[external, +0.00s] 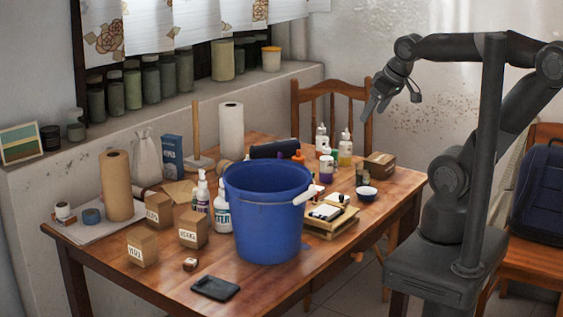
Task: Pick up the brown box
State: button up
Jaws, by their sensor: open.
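Several brown boxes are on the wooden table, and I cannot tell which one is meant. One brown box (379,164) sits at the table's right back corner, below my gripper. Three small labelled cardboard boxes stand at the left: one near the front edge (142,247), one beside the bucket (193,229) and one behind them (159,209). My gripper (377,108) is open and empty, raised well above the table's back right side and apart from everything.
A large blue bucket (267,215) stands mid-table. Bottles (345,149), a white bowl (366,193) and a wooden tray (318,230) are to its right. Paper rolls (231,131) stand behind. A dark flat item (215,288) lies at the front. A chair (335,88) stands behind the table.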

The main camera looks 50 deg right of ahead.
jog(key=w+a+r+g, duration=0.1)
jog(key=w+a, duration=0.2)
jog(key=w, duration=0.4)
jog(key=w+a+r+g, duration=0.1)
jog(key=w+a, duration=0.2)
jog(key=w, duration=0.3)
jog(key=n+g, duration=0.2)
jog(key=g, duration=0.2)
send_over(191, 217)
notch_tip(191, 217, down, 24)
jog(key=shift+d, duration=0.1)
notch_tip(191, 217, down, 6)
jog(key=shift+r, duration=0.1)
jog(key=shift+w+d+f, duration=0.1)
jog(key=shift+d+f, duration=0.05)
jog(key=shift+f, duration=1.15)
jog(key=shift+w+d+f, duration=0.1)
jog(key=shift+d+f, duration=0.05)
jog(key=shift+f, duration=1.15)
jog(key=c, duration=1.1)
